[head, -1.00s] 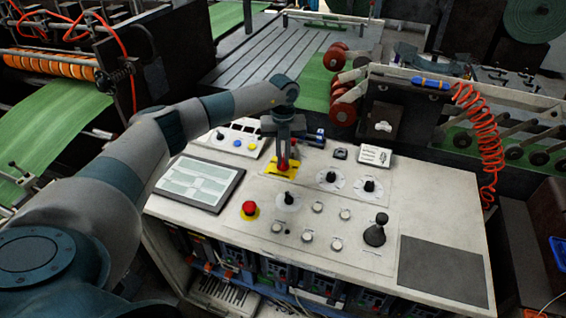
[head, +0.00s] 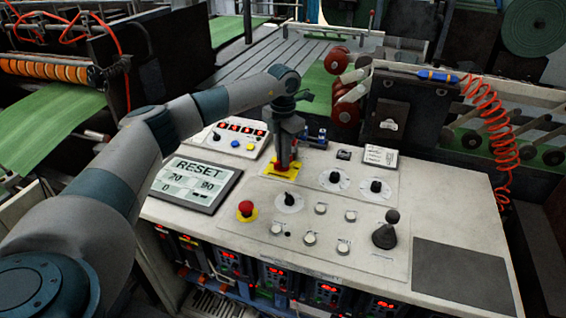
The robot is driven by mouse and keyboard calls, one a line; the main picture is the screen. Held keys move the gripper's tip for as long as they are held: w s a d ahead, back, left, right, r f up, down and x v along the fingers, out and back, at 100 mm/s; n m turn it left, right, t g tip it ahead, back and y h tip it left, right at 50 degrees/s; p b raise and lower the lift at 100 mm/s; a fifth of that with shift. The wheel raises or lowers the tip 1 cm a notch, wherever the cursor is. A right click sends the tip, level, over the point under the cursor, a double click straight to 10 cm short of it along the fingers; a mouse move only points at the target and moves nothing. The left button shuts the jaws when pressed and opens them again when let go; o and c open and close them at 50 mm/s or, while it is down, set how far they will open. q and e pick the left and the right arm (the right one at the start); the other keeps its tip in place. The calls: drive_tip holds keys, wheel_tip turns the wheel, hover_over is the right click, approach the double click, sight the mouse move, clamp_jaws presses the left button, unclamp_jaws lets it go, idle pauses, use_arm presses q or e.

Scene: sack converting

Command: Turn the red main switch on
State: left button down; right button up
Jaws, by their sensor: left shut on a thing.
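The red main switch (head: 283,171) sits on a yellow plate (head: 270,169) on the control console (head: 440,210). Its red handle is mostly hidden by my left gripper (head: 283,160). My left arm reaches in from the left, and the gripper points down onto the switch, shut on its handle. The screen (head: 195,183) is lit and reads RESET with numbers. Red digits glow on the small display panel (head: 240,130) and on the modules (head: 275,278) below the console top. My right gripper is not in view.
A red mushroom button (head: 246,208) stands in front of the switch. Black knobs (head: 334,176), white buttons (head: 309,239) and a black joystick (head: 387,230) stand to the right. A blue screwdriver (head: 438,75) lies on the machine behind. The console's right front is a bare dark pad (head: 462,268).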

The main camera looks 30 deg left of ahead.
use_arm(q)
drive_tip(key=shift+m+b, duration=0.7)
drive_tip(key=shift+m, duration=0.7)
drive_tip(key=shift+w+r, duration=0.1)
drive_tip(key=c, duration=1.8)
unclamp_jaws()
drive_tip(key=shift+c, duration=0.2)
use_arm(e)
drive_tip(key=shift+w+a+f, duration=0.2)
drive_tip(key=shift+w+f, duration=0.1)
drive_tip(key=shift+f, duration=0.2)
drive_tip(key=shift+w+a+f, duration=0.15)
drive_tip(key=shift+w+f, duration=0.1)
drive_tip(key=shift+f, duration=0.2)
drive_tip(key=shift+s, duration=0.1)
